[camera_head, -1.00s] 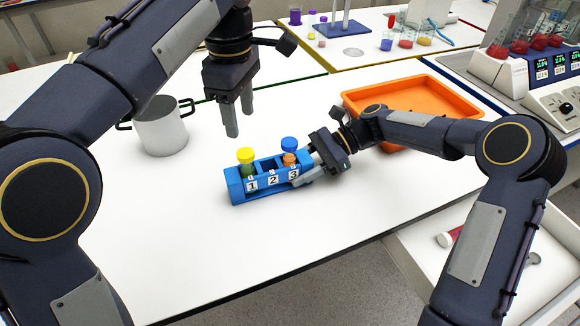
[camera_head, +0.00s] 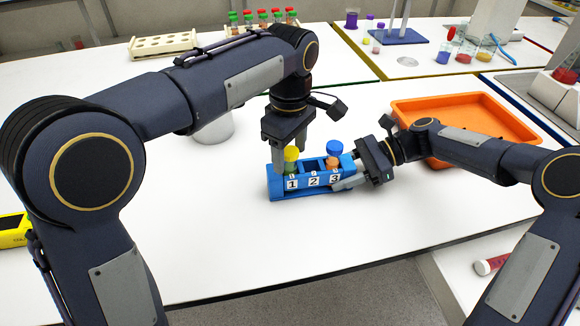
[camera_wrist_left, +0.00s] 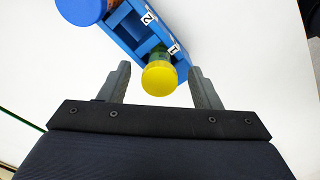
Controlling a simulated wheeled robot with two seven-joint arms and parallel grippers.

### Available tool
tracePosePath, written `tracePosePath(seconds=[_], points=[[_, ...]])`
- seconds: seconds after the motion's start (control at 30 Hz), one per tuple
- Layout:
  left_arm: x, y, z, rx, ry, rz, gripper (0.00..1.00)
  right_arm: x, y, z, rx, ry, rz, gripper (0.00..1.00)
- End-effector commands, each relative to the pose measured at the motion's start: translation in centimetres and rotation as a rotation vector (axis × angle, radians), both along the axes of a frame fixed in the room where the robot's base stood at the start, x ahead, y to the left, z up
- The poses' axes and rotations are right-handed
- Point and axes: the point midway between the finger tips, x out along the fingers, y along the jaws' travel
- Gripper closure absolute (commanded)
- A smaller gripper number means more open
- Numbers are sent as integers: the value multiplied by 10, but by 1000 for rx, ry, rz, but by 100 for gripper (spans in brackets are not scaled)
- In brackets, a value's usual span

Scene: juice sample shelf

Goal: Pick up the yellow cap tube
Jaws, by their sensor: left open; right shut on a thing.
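The yellow cap tube (camera_head: 291,158) stands in slot 1 of the blue rack (camera_head: 312,189). Its yellow cap also shows in the left wrist view (camera_wrist_left: 159,79). My left gripper (camera_head: 288,155) is open and points down at the tube, with one finger on each side of the cap and gaps to both in the left wrist view. My right gripper (camera_head: 350,178) is shut on the right end of the blue rack. A blue cap tube (camera_head: 334,150) with orange contents stands in slot 3. Slot 2 looks empty.
An orange tray (camera_head: 415,107) lies at the back right. A grey pot (camera_head: 216,132) stands behind my left arm, partly hidden. A wooden rack (camera_head: 163,46) and several red- and green-capped tubes are further back. The front of the white table is clear.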

Motion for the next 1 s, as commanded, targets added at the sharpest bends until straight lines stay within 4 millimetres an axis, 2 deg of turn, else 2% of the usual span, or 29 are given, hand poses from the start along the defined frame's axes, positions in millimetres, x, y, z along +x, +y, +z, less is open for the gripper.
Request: tracePosePath(seconds=[0.13,0.37,0.73,1.0], points=[[0,0,-14,0,1,1,43,0,0,0,0,-1,0,80],[0,0,-15,0,-1,0,43,0,0,0,0,-1,0,80],[0,0,-15,0,-1,0,90,0,0,0,0,-1,0,80],[1,0,-12,-1,-2,0,92,0,0,0,0,-1,0,80]])
